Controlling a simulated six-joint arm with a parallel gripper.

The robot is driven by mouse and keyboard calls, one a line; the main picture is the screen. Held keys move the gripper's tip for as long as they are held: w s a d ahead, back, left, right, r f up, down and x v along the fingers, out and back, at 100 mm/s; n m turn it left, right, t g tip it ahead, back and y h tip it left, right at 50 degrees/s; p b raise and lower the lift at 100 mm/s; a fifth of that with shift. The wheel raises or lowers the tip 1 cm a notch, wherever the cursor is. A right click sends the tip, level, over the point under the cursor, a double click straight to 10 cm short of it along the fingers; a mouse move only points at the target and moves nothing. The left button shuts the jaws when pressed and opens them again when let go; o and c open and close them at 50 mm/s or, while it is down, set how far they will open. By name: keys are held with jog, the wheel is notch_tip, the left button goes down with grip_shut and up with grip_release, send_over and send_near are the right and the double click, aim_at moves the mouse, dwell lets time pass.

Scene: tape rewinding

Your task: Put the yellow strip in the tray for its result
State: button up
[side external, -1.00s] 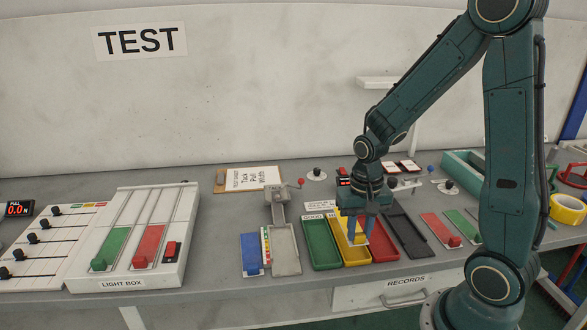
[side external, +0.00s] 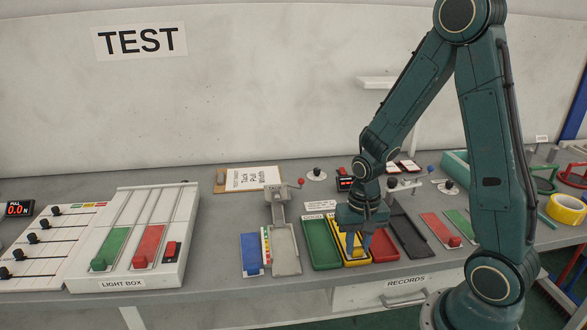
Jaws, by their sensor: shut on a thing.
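The green tray (side external: 322,246) is directly left of the yellow tray. The red tray (side external: 384,250) is directly right of it, partly behind my gripper.
A dark tray (side external: 412,240) lies right of the red one. A grey fixture (side external: 284,250) and a blue pad (side external: 251,255) stand to the left. The light box (side external: 140,240) is farther left. Red (side external: 440,230) and green (side external: 463,223) slides lie to the right.

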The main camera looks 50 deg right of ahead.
jog(key=shift+f, duration=0.3)
jog(key=o, duration=1)
jog(key=shift+r, duration=0.1)
jog(key=shift+r, duration=6.25)
